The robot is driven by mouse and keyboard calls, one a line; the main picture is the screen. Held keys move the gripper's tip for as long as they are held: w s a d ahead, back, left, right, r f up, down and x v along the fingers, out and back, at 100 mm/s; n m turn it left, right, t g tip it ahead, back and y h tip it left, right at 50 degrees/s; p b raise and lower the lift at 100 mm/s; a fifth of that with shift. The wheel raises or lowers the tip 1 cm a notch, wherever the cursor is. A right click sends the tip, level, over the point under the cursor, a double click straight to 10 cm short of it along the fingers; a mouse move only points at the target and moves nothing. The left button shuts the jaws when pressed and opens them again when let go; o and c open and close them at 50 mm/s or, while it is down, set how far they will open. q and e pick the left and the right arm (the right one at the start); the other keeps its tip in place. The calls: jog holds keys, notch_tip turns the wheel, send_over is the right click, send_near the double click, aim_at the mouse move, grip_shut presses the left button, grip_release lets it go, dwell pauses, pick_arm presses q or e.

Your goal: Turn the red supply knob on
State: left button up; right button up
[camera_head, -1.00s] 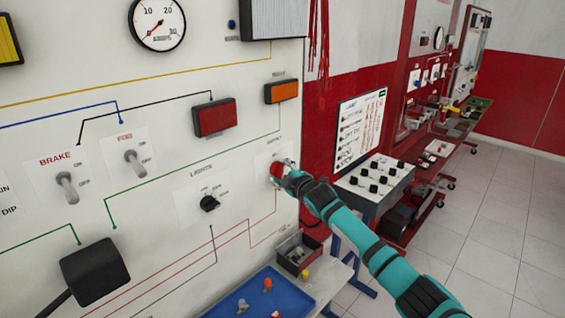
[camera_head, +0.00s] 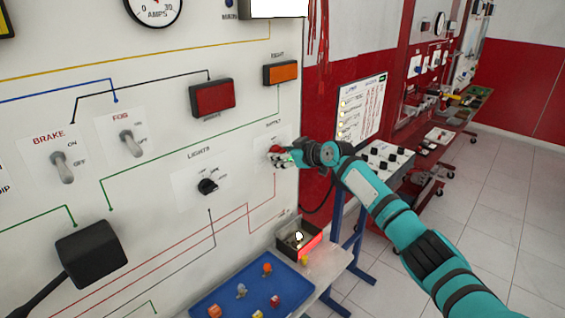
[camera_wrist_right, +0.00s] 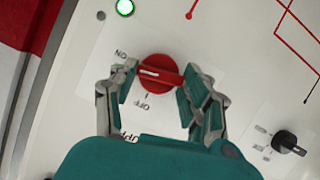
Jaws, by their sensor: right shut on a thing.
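The red supply knob (camera_head: 274,150) sits on a white plate at the right edge of the white panel (camera_head: 150,60). My right gripper (camera_head: 281,157) is at the knob, its arm coming in from the right. In the right wrist view the gripper (camera_wrist_right: 156,88) is shut on the knob (camera_wrist_right: 158,66), one finger on each side. The knob's bar lies nearly level there, its white mark at the left end, between the ON and OFF labels. A green light (camera_wrist_right: 125,7) glows beyond the plate. My left gripper is not in view.
A black lights knob (camera_head: 207,186) and toggle switches (camera_head: 63,167) are on the panel. A blue tray (camera_head: 225,300) with small parts and a small box (camera_head: 290,228) stand below. Carts with equipment stand at the right, beside open tiled floor.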

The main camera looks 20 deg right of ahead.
jog(key=shift+f+m+g+y+b, duration=0.15)
jog(key=shift+m+g+y+b, duration=0.15)
jog(key=shift+m+y+b, duration=0.35)
jog(key=shift+m, duration=0.25)
jog(key=o, duration=1.2)
jog(key=shift+d, duration=0.1)
jog(key=shift+c, duration=0.2)
jog(key=v, duration=1.2)
jog(key=shift+w, duration=0.1)
